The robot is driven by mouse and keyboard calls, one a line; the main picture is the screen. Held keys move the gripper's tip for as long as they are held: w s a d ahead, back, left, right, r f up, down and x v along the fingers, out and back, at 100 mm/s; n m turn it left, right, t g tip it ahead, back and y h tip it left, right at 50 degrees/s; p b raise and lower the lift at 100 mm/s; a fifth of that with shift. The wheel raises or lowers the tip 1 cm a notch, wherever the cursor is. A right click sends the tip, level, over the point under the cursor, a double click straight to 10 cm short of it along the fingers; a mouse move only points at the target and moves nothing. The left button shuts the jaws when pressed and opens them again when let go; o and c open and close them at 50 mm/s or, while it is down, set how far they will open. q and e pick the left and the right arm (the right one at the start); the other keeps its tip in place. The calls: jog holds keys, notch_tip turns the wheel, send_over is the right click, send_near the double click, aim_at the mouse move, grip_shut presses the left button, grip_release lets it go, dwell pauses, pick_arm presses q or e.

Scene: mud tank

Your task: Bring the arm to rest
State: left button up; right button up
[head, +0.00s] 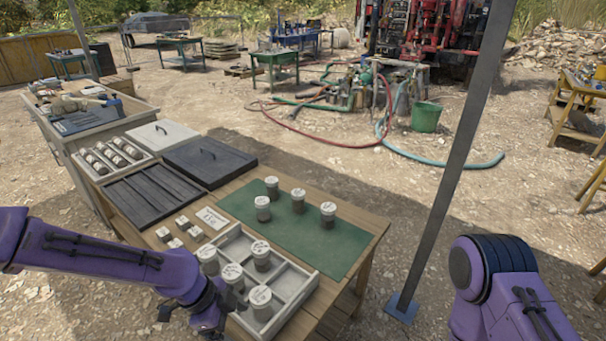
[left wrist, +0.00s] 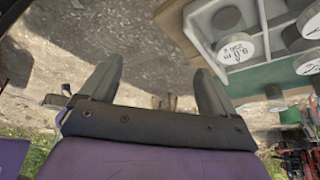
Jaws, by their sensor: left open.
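My left arm comes in from the left in the head view. Its gripper (head: 208,312) is low beside the front left edge of the white divided tray (head: 292,285). In the left wrist view the gripper's two fingers (left wrist: 155,88) are spread, with nothing between them but ground behind. White-lidded jars stand in the tray, among them one at the front (head: 260,299) and one at the back (head: 261,252). A tray jar also shows in the left wrist view (left wrist: 236,48), beyond the right finger. My right arm shows at lower right; its gripper is out of view.
The wooden table (head: 372,225) holds a green mat (head: 300,233) with several jars, small white blocks (head: 182,222), a card (head: 211,217) and a dark slatted tray (head: 150,195). A grey post (head: 440,190) stands right of the table. Gravel ground lies open around.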

pick_arm(q)
jog(key=w+a+f+n+t+y+b, duration=0.1)
jog(key=a+f+n+t, duration=0.3)
jog(key=n, duration=0.6)
jog(key=f+n+t+y+b, duration=0.1)
jog(key=f+n+t, duration=0.1)
jog(key=f+n, duration=0.65)
jog(key=s+a+f+n+g+y+b, duration=0.1)
jog(key=s+a+f+n+y, duration=0.1)
jog(key=s, duration=0.4)
jog(key=s+a+f+n+g+y+b, duration=0.1)
jog(key=s+a+f+n+y, duration=0.1)
jog(key=s+a+f, duration=0.3)
jog(key=s+a+f+n+y+b, duration=0.1)
jog(key=s+a+f, duration=0.3)
jog(key=s, duration=0.4)
jog(key=shift+s+a+n+g+y, duration=0.35)
jog(key=shift+a+n+g+y, duration=0.15)
jog(key=shift+y, duration=0.2)
pick_arm(e)
jog(key=f, duration=0.5)
jog(key=shift+w+f, duration=0.15)
jog(key=shift+w, duration=0.1)
